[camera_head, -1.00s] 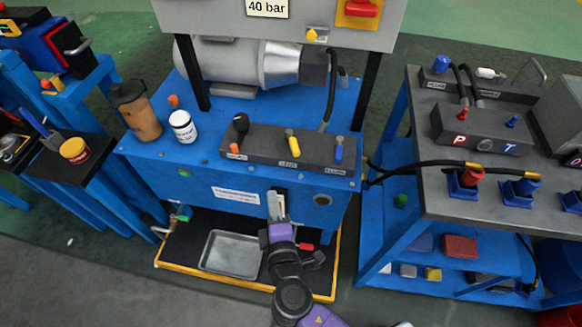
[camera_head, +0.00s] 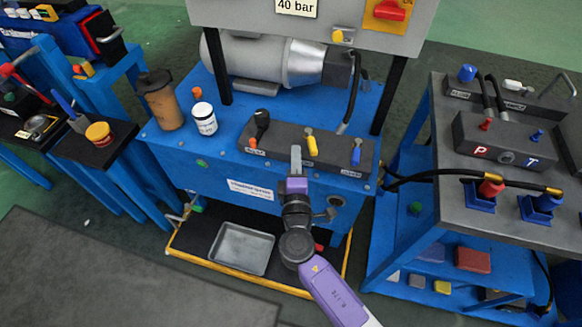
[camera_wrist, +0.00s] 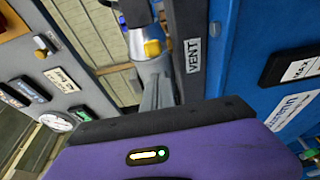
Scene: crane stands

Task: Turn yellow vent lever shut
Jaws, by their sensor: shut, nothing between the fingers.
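The yellow vent lever (camera_head: 311,144) stands up from the dark valve block (camera_head: 270,142) on the blue bench, a little tilted. A black-knobbed lever stands to its left and a blue lever to its right. My gripper (camera_head: 296,152) is shut and empty, raised in front of the block, just left of the yellow lever. In the wrist view the grey fingertips (camera_wrist: 154,72) point at the yellow lever (camera_wrist: 152,48), very near it, beside the VENT label (camera_wrist: 193,55). I cannot tell whether they touch it. The lever's base is partly hidden there.
The blue lever (camera_head: 356,153) and the black-knobbed lever (camera_head: 261,121) share the block. A white jar (camera_head: 204,118) and a brown canister (camera_head: 160,100) stand to the left. A black hose (camera_head: 355,90) rises behind. A metal tray (camera_head: 242,249) lies below.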

